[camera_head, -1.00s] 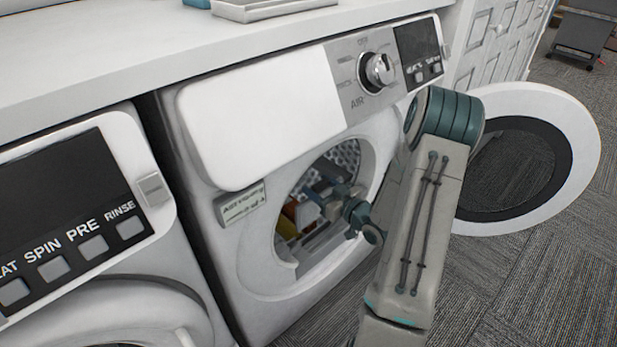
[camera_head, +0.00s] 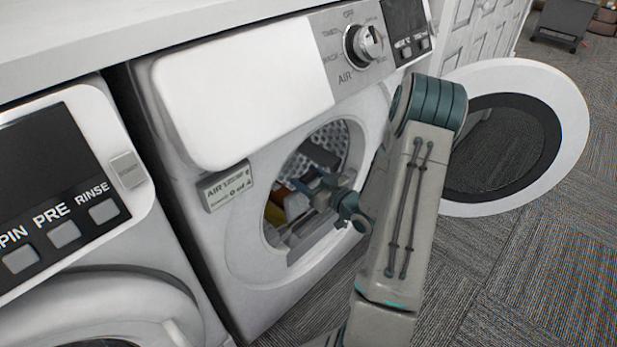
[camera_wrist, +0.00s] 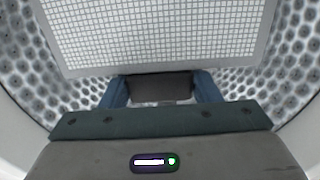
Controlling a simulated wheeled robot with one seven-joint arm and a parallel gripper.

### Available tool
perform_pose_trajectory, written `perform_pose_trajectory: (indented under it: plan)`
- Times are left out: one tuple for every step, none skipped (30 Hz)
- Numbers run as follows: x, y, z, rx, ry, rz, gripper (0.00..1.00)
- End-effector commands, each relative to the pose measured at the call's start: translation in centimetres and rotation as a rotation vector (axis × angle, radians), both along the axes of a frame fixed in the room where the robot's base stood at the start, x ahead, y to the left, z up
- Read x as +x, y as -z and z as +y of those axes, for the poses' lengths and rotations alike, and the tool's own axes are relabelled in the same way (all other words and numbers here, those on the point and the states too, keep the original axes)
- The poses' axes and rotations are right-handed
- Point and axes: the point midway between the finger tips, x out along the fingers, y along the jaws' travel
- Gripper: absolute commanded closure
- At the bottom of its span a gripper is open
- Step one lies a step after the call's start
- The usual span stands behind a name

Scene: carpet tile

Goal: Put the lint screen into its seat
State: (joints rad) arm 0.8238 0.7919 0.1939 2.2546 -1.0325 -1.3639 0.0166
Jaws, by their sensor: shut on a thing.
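The lint screen (camera_wrist: 160,32) is a pale mesh panel in a grey frame, across the upper middle of the wrist view. Its dark handle (camera_wrist: 160,86) sits between the blue fingers. My gripper (camera_wrist: 160,90) is shut on this handle. In the head view my gripper (camera_head: 338,198) is at the round opening of the white dryer (camera_head: 245,250), partly inside. The screen's outline is hard to make out there. I cannot clearly tell the seat from the other shapes in the opening, and the screen covers much of the drum in the wrist view.
The round dryer door (camera_head: 562,120) hangs open at the right. The dimpled drum wall (camera_wrist: 292,75) is close on both sides of the screen. Yellow, red and grey shapes show inside the opening. A washer (camera_head: 90,265) stands at the left. Carpet at the lower right is clear.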

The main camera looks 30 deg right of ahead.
Motion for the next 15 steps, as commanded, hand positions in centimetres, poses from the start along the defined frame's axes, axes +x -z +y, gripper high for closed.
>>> perform_pose_trajectory:
  plan:
    - [0.0,1.0,0.0,0.0,0.0,0.0,0.86]
    - [0.0,1.3,0.0,0.0,0.0,0.0,0.86]
    - [0.0,1.7,0.0,0.0,0.0,0.0,0.86]
    - [0.0,2.0,0.0,0.0,0.0,0.0,0.86]
    - [0.0,2.2,0.0,0.0,0.0,-0.001,0.86]
    - [0.0,2.5,0.0,0.0,0.0,0.0,0.86]
    - [0.0,2.7,0.0,0.0,0.0,0.0,0.86]
    - [0.0,2.8,0.0,0.0,0.0,-0.001,0.86]
    - [0.0,2.9,0.0,0.0,0.0,-0.001,0.86]
    - [0.0,3.0,0.0,0.0,0.0,-0.001,0.86]
    - [0.0,3.1,0.0,0.0,0.0,-0.001,0.86]
    - [0.0,3.1,0.0,0.0,0.0,-0.001,0.86]
    - [0.0,3.1,0.0,0.0,0.0,-0.001,0.86]
    - [0.0,3.1,0.0,0.0,0.0,-0.001,0.86]
    - [0.0,3.1,0.0,0.0,0.0,-0.001,0.86]
